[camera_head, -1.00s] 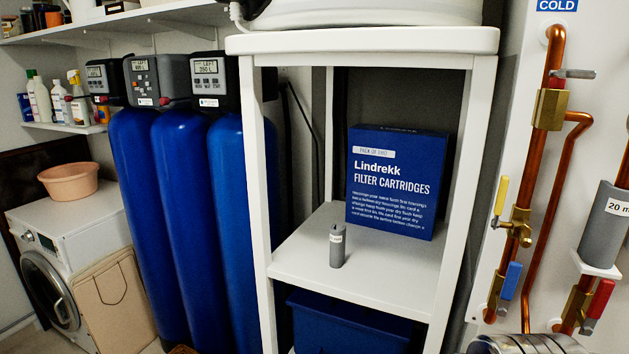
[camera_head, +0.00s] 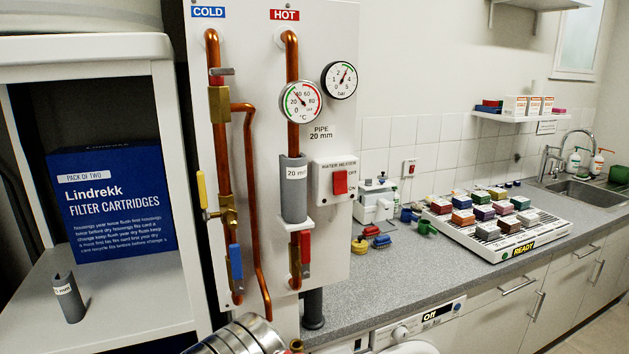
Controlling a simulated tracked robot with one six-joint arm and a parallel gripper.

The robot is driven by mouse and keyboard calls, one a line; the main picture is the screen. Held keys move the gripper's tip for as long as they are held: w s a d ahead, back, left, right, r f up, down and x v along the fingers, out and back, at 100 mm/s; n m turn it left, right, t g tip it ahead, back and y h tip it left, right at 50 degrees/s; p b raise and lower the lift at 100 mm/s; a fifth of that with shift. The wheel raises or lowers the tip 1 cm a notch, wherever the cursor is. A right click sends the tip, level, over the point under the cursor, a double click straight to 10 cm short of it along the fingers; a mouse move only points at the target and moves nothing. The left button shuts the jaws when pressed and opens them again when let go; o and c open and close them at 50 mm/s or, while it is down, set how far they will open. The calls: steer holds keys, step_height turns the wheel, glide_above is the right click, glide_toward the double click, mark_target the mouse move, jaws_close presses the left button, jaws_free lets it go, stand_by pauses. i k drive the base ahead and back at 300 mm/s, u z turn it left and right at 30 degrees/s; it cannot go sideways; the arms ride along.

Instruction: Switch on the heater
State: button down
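The water heater switch is a white box labelled "WATER HEATER" (camera_head: 334,181) on the white pipe board, right of the grey 20 mm pipe sleeve. It has a red rocker (camera_head: 340,182) with small ON and OFF marks beside it. The rocker's position is too small to tell. My gripper is not in view.
Copper pipes (camera_head: 293,100), a temperature gauge (camera_head: 300,101) and a pressure gauge (camera_head: 339,80) are on the board near the switch. A shiny metal cylinder (camera_head: 235,338) stands low in front. A grey counter (camera_head: 390,275) holds a tray of coloured blocks (camera_head: 440,222).

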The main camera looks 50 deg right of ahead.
mark_target(339, 178)
steer(key=z, duration=1.05)
steer(key=k, duration=1)
steer(key=z, duration=0.3)
steer(key=i, duration=1)
steer(key=u, duration=0.05)
